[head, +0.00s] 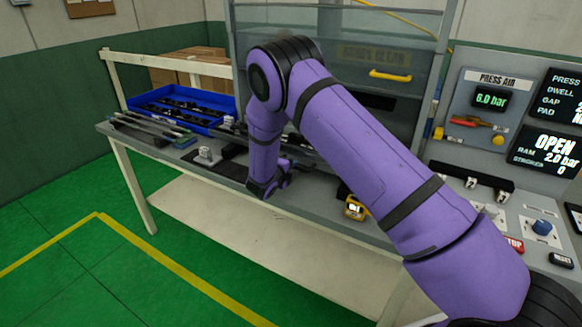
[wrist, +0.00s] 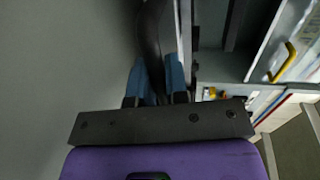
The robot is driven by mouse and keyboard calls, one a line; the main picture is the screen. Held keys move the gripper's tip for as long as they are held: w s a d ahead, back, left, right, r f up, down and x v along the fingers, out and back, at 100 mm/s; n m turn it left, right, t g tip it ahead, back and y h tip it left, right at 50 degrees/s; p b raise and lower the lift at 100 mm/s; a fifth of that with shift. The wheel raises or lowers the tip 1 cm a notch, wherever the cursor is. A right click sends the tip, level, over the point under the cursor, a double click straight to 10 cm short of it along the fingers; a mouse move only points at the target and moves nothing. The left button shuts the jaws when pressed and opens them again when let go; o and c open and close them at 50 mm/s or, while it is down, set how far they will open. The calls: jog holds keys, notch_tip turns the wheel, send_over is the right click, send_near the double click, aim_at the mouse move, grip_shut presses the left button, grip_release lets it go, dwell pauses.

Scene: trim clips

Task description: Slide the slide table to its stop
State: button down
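A dark flat plate (head: 228,170) lies on the bench beside my gripper; it may be the slide table, but I cannot tell its edges or its stop. My gripper (head: 268,188) is low over the front of the bench, and its fingertips are hard to make out there. In the wrist view two blue fingers of my gripper (wrist: 156,82) stand apart, with a dark curved piece (wrist: 151,38) between them. I cannot tell whether they press on it. My arm hides part of the bench and the press.
A blue bin (head: 180,108) of dark parts stands at the back left of the bench. A clear guard with a yellow handle (head: 390,75) is behind my arm. A yellow device (head: 355,208) lies near the front edge. The display (head: 556,143) reads OPEN.

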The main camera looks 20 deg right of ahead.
jog(key=r+x, duration=0.1)
jog(key=x, duration=0.7)
jog(key=r+x, duration=0.2)
jog(key=x, duration=0.6)
jog(key=w+r+x, duration=0.1)
jog(key=r+x, duration=0.1)
jog(key=x, duration=0.7)
jog(key=shift+d+r, duration=0.15)
jog(key=shift+d, duration=0.3)
jog(key=shift+w+d+r, duration=0.15)
jog(key=shift+d, duration=0.05)
jog(key=c, duration=1.1)
grip_release()
jog(key=shift+d, duration=0.1)
jog(key=shift+c, duration=0.2)
jog(key=shift+a, duration=0.3)
jog(key=v, duration=1)
jog(key=shift+s, duration=0.25)
